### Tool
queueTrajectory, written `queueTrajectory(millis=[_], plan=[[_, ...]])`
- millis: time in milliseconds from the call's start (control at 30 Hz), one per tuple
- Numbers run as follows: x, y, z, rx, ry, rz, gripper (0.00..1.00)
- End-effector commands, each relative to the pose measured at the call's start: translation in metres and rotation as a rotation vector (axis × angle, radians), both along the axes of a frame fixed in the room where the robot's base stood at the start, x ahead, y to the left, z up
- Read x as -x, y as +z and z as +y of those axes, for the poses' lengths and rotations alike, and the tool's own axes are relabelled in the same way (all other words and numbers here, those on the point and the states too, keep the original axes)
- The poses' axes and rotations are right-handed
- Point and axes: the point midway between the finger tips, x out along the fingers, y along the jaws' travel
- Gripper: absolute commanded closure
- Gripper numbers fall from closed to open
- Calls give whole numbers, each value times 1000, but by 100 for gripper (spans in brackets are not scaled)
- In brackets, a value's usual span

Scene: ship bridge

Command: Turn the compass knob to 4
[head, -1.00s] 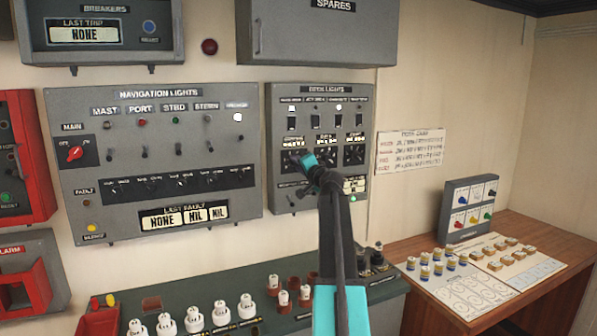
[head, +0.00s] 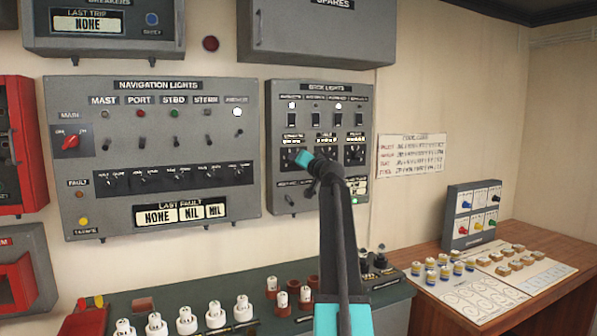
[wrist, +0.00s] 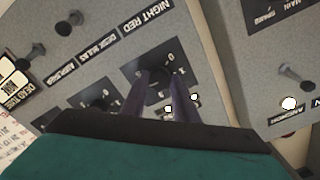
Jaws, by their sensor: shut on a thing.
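The deck lights panel (head: 274,185) is a grey wall box with a row of three black rotary knobs. The leftmost knob, on the side near the navigation lights, appears to be the compass knob; its label is too blurred to read. My gripper (head: 303,158) is at this knob and hides most of it in the head view. In the wrist view, seen upside down, my gripper (wrist: 160,80) has its two dark fingers shut on either side of the black knob (wrist: 157,84). A few digits show on its dial plate, but its setting cannot be read.
The navigation lights panel (head: 160,215) stands close on the left. A bench (head: 270,272) with several white-topped parts lies below. Bare wall (head: 410,110) is to the right.

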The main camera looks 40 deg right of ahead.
Motion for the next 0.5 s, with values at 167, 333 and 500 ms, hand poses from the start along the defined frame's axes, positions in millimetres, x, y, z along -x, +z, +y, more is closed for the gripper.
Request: queueTrajectory(millis=[167, 333, 500], plan=[[0, -5, -1, 81, -1, 32, 95], [0, -5, -1, 153, 0, 62, 95], [0, -3, -1, 213, 0, 88, 95]])
